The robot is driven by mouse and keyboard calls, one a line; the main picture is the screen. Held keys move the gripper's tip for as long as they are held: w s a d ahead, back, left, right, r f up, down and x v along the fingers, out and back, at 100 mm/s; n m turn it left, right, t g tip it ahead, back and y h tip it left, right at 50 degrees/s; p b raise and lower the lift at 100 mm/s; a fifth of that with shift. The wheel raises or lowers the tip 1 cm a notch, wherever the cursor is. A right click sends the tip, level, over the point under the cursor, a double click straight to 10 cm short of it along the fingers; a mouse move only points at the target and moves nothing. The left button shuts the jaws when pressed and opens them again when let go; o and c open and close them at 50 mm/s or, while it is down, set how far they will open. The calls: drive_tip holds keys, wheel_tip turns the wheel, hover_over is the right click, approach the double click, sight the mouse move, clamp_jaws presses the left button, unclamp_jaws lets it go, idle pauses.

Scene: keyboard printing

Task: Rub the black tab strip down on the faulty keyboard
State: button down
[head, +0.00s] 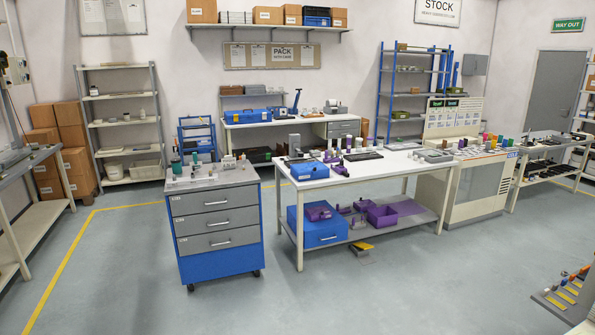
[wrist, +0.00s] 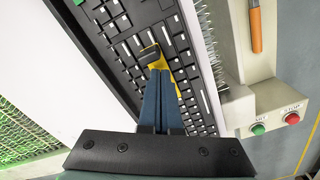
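A black keyboard (wrist: 112,28) with rows of black and white key places runs diagonally across the upper middle of the wrist view. My gripper (wrist: 162,76), with two dark blue fingers, points at it from below. The fingers are close together on a small yellow tool (wrist: 154,60) with a dark grey head. The tool head lies over the keys; I cannot tell whether it touches them. I cannot pick out the black tab strip from the keys. My gripper does not show in the head view.
In the wrist view, a green button (wrist: 258,129) and a red stop button (wrist: 293,118) sit right of the keyboard, with an orange-handled thing (wrist: 256,28) above them. The head view shows a white workbench (head: 397,163), a drawer cabinet (head: 217,220) and clear floor in front.

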drive_tip(key=shift+f+b, duration=0.3)
drive_tip(key=shift+f, duration=0.3)
idle(0.7)
drive_tip(key=shift+r, duration=0.15)
drive_tip(key=shift+r+p, duration=0.55)
drive_tip(key=shift+p, duration=0.25)
drive_tip(key=shift+w, duration=0.1)
drive_tip(key=shift+w+a+b, duration=0.15)
drive_tip(key=shift+w+a, duration=0.1)
drive_tip(key=shift+w, duration=0.3)
drive_tip(key=shift+w+a+b, duration=0.15)
drive_tip(key=shift+w+a, duration=0.05)
drive_tip(key=shift+w, duration=0.35)
drive_tip(key=shift+f, duration=0.1)
drive_tip(key=shift+f+b, duration=0.35)
drive_tip(key=shift+f, duration=0.25)
